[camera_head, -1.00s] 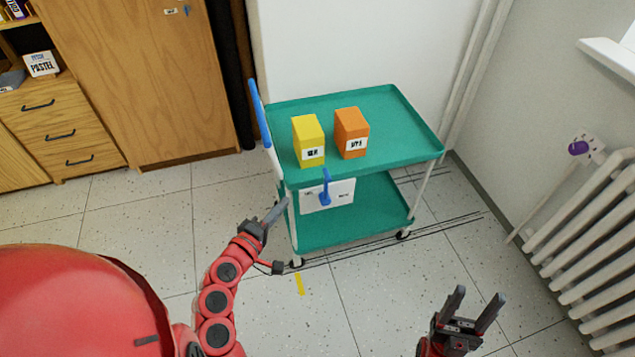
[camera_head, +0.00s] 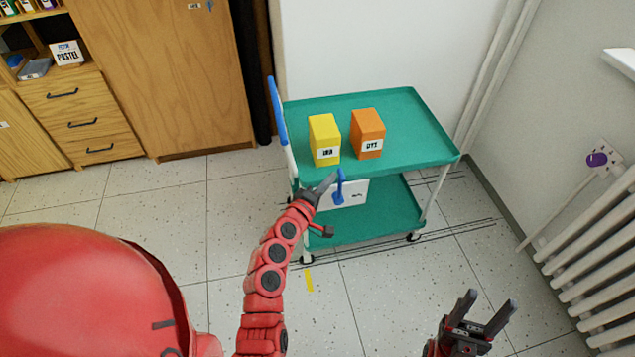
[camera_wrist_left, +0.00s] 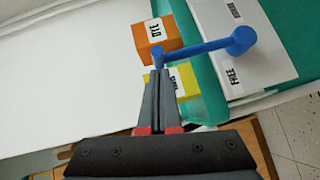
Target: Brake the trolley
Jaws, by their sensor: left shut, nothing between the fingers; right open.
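The teal two-shelf trolley (camera_head: 430,150) stands by the wall, with a blue push handle (camera_head: 277,110) at its left end. A white plate (camera_head: 356,192) on its near side carries the blue lever (camera_head: 340,190), which stands roughly upright. In the left wrist view the lever (camera_wrist_left: 200,50) runs from its round pivot to a small end knob; the plate (camera_wrist_left: 215,35) reads "FREE" on one side, the other label being too small to read surely. My left gripper (camera_head: 333,179) is shut and empty, its tips (camera_wrist_left: 158,72) close at the lever's knob; contact is unclear. My right gripper (camera_head: 490,310) is open and empty.
A yellow box (camera_head: 324,138) and an orange box (camera_head: 368,133) stand on the top shelf. A white radiator (camera_head: 590,250) is at the right and a wooden cabinet (camera_head: 165,80) at the left. The floor before the trolley is clear, with a yellow mark (camera_head: 309,280).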

